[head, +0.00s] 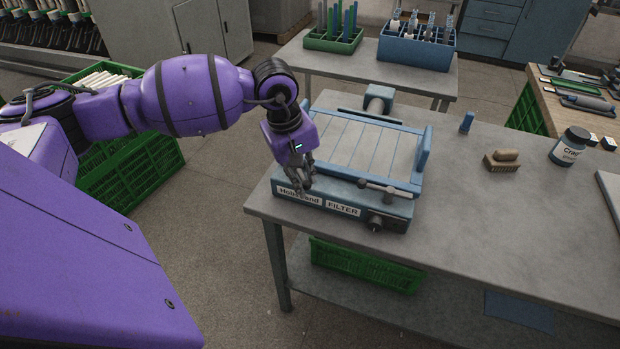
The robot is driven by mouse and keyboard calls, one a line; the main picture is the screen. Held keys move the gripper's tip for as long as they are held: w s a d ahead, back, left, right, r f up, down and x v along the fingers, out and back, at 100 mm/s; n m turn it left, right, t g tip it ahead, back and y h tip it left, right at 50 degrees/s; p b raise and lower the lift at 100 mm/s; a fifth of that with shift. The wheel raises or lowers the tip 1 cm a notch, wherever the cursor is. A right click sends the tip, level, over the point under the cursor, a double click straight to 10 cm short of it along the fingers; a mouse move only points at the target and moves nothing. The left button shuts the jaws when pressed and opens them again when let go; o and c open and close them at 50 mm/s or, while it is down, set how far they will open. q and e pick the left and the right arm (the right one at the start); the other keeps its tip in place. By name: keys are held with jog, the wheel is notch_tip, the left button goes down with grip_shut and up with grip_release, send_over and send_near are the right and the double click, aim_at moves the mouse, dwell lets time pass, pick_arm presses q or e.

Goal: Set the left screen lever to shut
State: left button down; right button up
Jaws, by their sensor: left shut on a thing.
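A blue-grey filter unit (408,207) with a pale slatted top stands at the near left part of the grey table. Its front carries a label that seems to read "Hold/Send" and one that reads "FILTER". My left gripper (300,187) reaches down at the unit's front left corner and is shut on the left screen lever. The fingers cover most of that lever, so its exact angle cannot be told. A second lever (384,189), a light bar with knobbed ends, lies roughly crosswise at the unit's front right. My right gripper is out of view.
A brush (502,160), a dark jar (569,147) and a small blue piece (467,122) stand to the right on the table (470,230). The table's middle is clear. Green crates (130,165) stand on the floor at left.

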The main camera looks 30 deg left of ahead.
pick_arm(q)
jog(key=a+m+b, duration=0.1)
jog(key=m, duration=0.2)
jog(key=s+a+m+b, duration=0.1)
jog(key=m+b, duration=0.1)
jog(key=m, duration=0.1)
jog(key=a+m+g+h+b, duration=0.1)
jog(key=m+b, duration=0.1)
jog(key=m, duration=0.1)
jog(key=shift+s+a+r, duration=0.15)
jog(key=shift+s+a, duration=0.15)
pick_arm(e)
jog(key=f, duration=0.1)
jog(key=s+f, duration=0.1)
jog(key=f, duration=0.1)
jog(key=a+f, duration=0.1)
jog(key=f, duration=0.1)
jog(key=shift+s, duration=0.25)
pick_arm(q)
jog(key=shift+a, duration=0.1)
jog(key=c, duration=1.9)
grip_release()
jog(key=shift+o, duration=0.5)
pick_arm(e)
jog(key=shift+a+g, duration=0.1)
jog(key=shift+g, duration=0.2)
pick_arm(q)
jog(key=v, duration=1.2)
